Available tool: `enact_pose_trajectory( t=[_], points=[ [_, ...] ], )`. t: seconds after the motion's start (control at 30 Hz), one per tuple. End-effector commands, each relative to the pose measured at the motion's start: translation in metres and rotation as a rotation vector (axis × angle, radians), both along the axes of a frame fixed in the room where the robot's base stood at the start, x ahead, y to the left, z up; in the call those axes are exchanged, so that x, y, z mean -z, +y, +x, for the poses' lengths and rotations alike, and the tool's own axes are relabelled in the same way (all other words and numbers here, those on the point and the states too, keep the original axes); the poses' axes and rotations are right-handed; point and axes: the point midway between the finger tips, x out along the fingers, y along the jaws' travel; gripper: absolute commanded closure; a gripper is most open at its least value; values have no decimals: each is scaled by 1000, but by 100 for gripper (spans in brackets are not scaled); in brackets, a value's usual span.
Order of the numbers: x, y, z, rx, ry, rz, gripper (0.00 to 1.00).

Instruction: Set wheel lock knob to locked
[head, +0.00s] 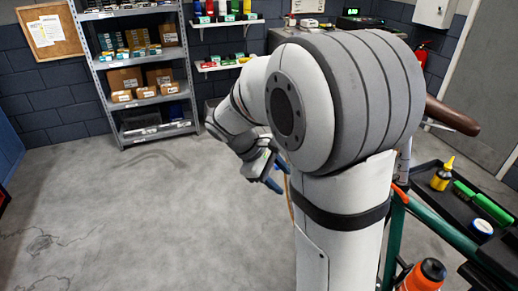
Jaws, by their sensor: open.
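My gripper (276,175) hangs at the end of my arm in the middle of the head view, above bare floor, partly hidden behind my own arm. Its blue-tipped fingers look apart, and I see nothing between them. A bike shows in part at the right: its brown saddle (452,115) and its teal frame (445,225). My arm covers much of the bike. The wheel lock knob is not visible, so I cannot tell its setting or its distance from my gripper.
A black tray (462,171) at the right holds a yellow bottle (443,174) and green items. An orange bottle (425,276) stands low at the right. A metal shelf (141,102) with boxes stands at the back left. The floor (130,220) at left is clear.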

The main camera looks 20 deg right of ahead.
Motion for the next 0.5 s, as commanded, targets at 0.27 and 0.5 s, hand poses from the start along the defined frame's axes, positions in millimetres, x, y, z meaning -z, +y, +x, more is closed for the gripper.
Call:
enact_pose_trajectory(
  t=[0.27,0.5],
  points=[
    [64,-28,95,-287,351,-324,55],
    [125,-30,170,-486,622,-599,55]
  ],
)
